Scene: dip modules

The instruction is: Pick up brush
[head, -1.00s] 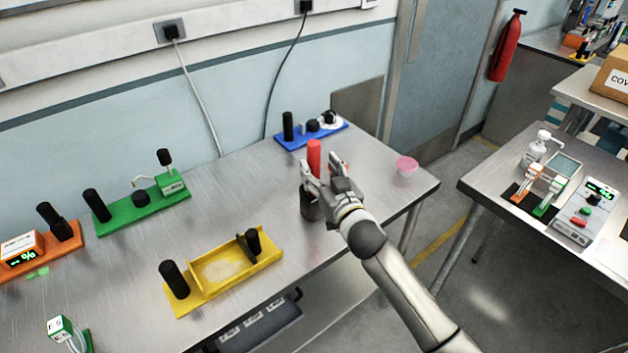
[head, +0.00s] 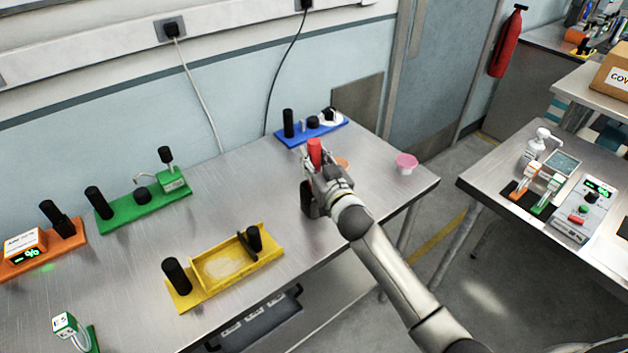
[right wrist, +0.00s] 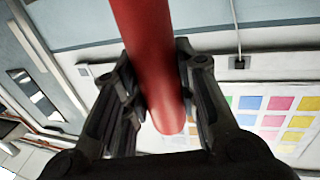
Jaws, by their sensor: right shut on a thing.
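The brush shows as a red, round-ended handle (head: 315,150) near the right part of the steel table. A dark cup-like base (head: 306,198) shows below it; I cannot tell whether the brush stands in it or is joined to it. My right gripper (head: 317,172) is shut on the red handle below its top. In the right wrist view, the red handle (right wrist: 152,50) runs between the two black fingers (right wrist: 160,90), which press on both sides. The brush's lower end is hidden. My left gripper is not in view.
On the table (head: 240,185) are a yellow tray (head: 228,283), a green module (head: 140,208), an orange module (head: 40,262) and a blue module (head: 298,136). An orange thing (head: 343,162) shows partly behind my gripper.

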